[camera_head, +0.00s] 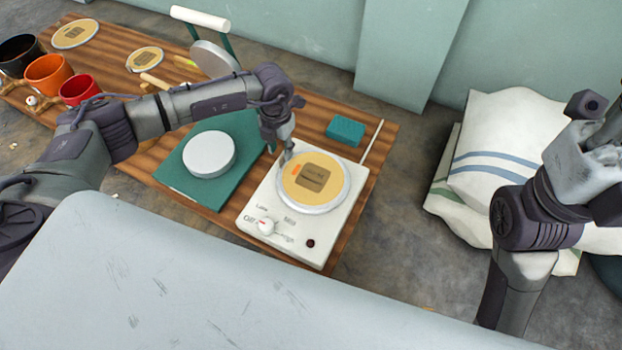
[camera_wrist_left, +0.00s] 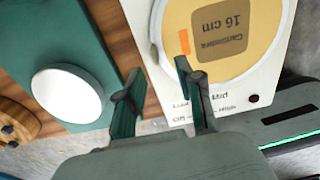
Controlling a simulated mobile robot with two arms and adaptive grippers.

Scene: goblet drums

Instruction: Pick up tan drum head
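A round tan drum head (camera_head: 300,178) with a brown label and an orange mark lies on the white hot plate (camera_head: 255,212). In the left wrist view, the drum head (camera_wrist_left: 260,55) shows "16 cm" on its label. My left gripper (camera_head: 285,155) is just at the drum head's left rim, above the hot plate's edge. In the left wrist view its two fingers (camera_wrist_left: 158,72) are apart with nothing between them. Two other tan discs, one larger (camera_head: 75,33) and one smaller (camera_head: 145,59), lie at the table's far left. My right arm is at the right; its gripper is not clearly seen.
A white disc (camera_head: 209,154) lies on a green mat (camera_head: 172,172) left of the hot plate. A teal block (camera_head: 346,130) sits behind it. Orange (camera_head: 49,75), red (camera_head: 80,89) and black (camera_head: 18,52) cups stand at far left. White sacks (camera_head: 500,140) lie on the floor at right.

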